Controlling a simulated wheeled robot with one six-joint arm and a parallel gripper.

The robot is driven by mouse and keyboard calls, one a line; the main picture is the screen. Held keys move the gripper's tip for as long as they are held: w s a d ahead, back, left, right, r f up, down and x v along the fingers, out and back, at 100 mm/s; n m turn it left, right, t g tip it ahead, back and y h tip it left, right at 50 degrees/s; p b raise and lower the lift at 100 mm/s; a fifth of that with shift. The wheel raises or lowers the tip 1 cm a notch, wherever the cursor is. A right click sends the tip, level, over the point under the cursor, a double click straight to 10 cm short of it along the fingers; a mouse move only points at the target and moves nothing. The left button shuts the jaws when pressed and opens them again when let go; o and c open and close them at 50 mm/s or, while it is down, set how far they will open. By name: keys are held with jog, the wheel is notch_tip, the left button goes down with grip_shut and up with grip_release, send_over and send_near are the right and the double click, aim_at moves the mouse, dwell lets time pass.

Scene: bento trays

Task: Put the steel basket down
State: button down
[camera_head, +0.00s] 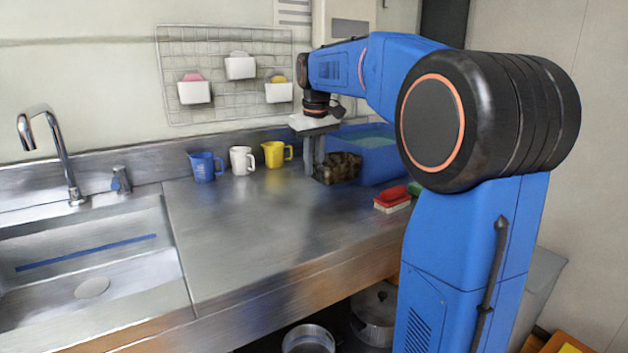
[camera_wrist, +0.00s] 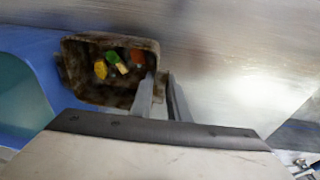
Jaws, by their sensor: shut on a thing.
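The steel basket (camera_head: 338,170) looks dark brown and mottled in the head view, at the back of the steel counter in front of a blue tub. My gripper (camera_head: 313,165) comes down from above at its left side, shut on its wall. In the wrist view the basket (camera_wrist: 72,72) is open-topped, with small yellow, green, orange and pale pieces inside. My gripper's fingers (camera_wrist: 161,80) are at its right side in that view. I cannot tell whether its bottom touches the counter.
The blue tub (camera_head: 372,170) with greenish contents stands right beside the basket. Blue (camera_head: 205,167), white (camera_head: 241,160) and yellow (camera_head: 273,154) jugs stand to the left. A red-topped sponge or brush (camera_head: 392,198) lies at front right. The counter's middle (camera_head: 260,215) is clear; a sink is left.

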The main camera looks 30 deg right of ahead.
jog(key=shift+f, duration=2.4)
jog(key=c, duration=1.7)
grip_release()
jog(key=r, duration=0.4)
jog(key=s+r, duration=0.1)
jog(key=r, duration=0.3)
jog(key=s+r, duration=0.1)
jog(key=r, duration=0.3)
jog(key=shift+a+r, duration=0.1)
jog(key=shift+a, duration=0.2)
